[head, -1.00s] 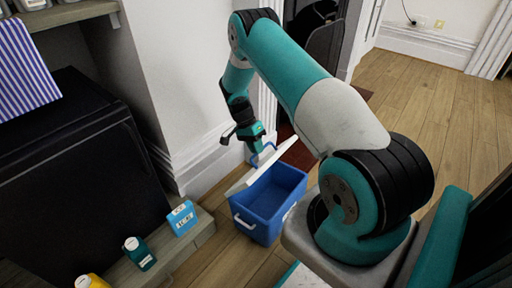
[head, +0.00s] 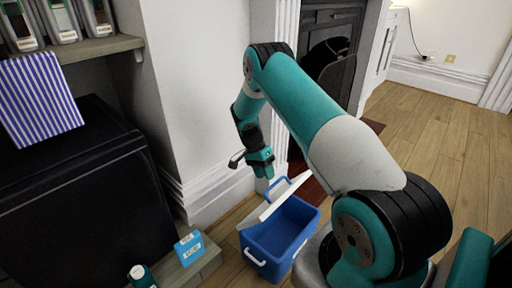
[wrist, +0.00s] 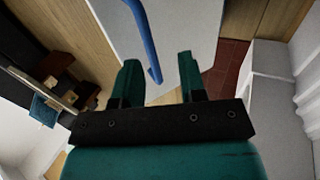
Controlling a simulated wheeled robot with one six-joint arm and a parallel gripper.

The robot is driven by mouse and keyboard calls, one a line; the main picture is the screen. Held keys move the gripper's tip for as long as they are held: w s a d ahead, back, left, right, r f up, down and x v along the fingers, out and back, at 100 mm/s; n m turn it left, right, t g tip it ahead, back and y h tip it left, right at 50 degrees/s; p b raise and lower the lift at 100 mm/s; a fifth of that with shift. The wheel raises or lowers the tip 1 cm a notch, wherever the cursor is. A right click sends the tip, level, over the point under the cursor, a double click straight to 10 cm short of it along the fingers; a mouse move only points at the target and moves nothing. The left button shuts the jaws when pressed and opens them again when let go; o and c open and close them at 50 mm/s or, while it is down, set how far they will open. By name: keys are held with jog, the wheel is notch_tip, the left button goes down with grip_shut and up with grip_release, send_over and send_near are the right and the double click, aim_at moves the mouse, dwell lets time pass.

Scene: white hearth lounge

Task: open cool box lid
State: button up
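The cool box (head: 284,236) is a blue open-topped tub with white side grips, standing on the wood floor in the head view. A blue handle (head: 279,184) sticks up from the lid. My gripper (head: 265,175) is just above and left of this handle.
A low grey ledge (head: 190,268) with a blue container (head: 188,249) and a green bottle (head: 141,276) lies left of the box. A dark cabinet (head: 80,210) stands at the left. A white wall (head: 205,100) and fireplace (head: 335,65) are behind. Floor (head: 445,130) is clear at right.

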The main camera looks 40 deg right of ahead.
jog(key=p+v, duration=0.3)
jog(key=v, duration=1.1)
jog(key=shift+r+p, duration=0.25)
jog(key=shift+p, duration=0.05)
jog(key=shift+w+a, duration=0.1)
